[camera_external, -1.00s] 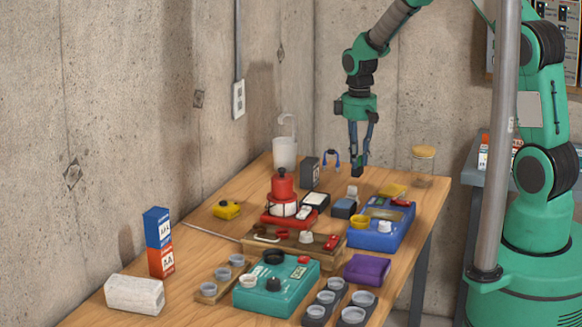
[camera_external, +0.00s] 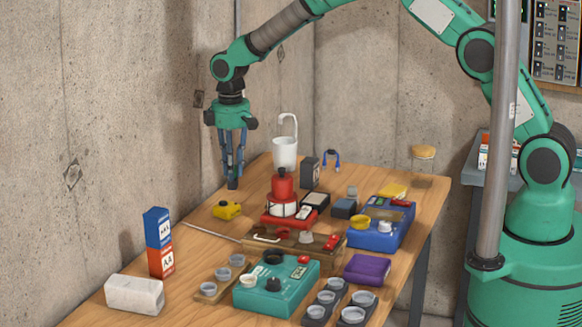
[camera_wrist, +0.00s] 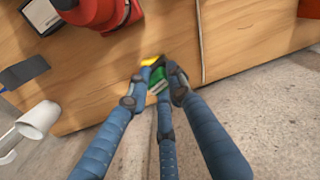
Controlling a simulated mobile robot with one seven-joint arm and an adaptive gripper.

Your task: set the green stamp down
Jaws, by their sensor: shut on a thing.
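My gripper (camera_external: 233,178) is shut on the green stamp. In the wrist view the green stamp (camera_wrist: 157,80) shows between the blue fingertips, mostly hidden by them. In the external view my gripper hangs pointing down near the left back edge of the wooden table (camera_external: 218,262), behind a yellow object (camera_external: 227,210). The fingers hide most of the stamp there, and only a dark tip shows below them. I cannot tell for certain whether it touches the table.
A red lantern (camera_external: 282,188) and a white mug (camera_external: 285,152) stand to the right of my gripper. A teal box (camera_external: 277,286), a blue box (camera_external: 381,228) and a purple box (camera_external: 367,269) crowd the front and right. The concrete wall (camera_external: 120,90) is close on the left.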

